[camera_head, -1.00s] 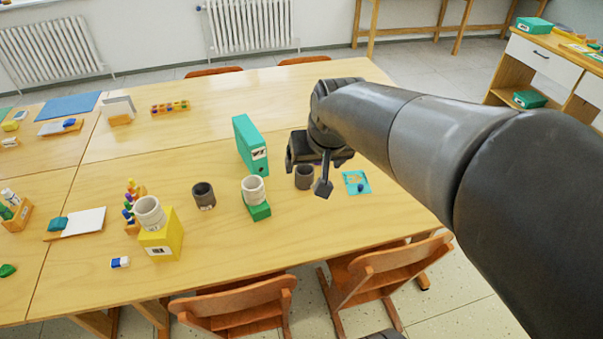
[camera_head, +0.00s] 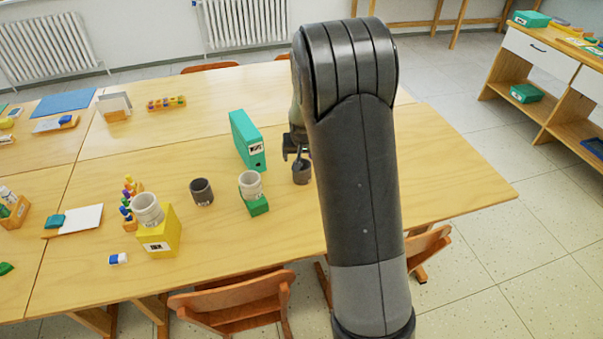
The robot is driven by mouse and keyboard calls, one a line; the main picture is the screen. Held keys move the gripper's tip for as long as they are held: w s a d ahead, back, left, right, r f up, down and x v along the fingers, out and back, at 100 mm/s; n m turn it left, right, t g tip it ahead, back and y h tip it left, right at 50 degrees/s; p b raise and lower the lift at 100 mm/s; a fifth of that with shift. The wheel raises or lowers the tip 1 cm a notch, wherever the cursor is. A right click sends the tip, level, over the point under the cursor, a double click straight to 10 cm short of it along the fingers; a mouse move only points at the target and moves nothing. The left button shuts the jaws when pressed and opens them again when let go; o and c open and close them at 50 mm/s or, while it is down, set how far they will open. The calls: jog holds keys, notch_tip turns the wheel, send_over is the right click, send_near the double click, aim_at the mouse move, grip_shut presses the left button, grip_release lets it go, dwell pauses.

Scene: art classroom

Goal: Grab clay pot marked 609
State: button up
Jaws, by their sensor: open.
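Several clay pots stand on the wooden table. A light pot (camera_head: 147,207) is on a yellow box (camera_head: 160,238); another light pot (camera_head: 250,184) is on a green block (camera_head: 258,206). A dark grey pot (camera_head: 202,192) stands directly on the table between them. A second dark grey pot (camera_head: 301,173) stands beside my arm. My gripper (camera_head: 297,155) is open just above and behind this pot, partly hidden by my arm. Whether it touches the pot cannot be told. The pots' markings are too small to read, so I cannot tell which is 609.
A teal binder (camera_head: 247,141) stands upright left of my gripper. Chairs (camera_head: 238,307) line the table's front edge. The table's right end (camera_head: 455,180) looks clear.

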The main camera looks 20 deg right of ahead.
aim_at(302, 171)
jog(key=x, duration=1.2)
jog(key=shift+d+f, duration=0.2)
jog(key=shift+f, duration=0.1)
jog(key=c, duration=1.1)
jog(key=shift+r, duration=0.1)
jog(key=shift+c, duration=0.2)
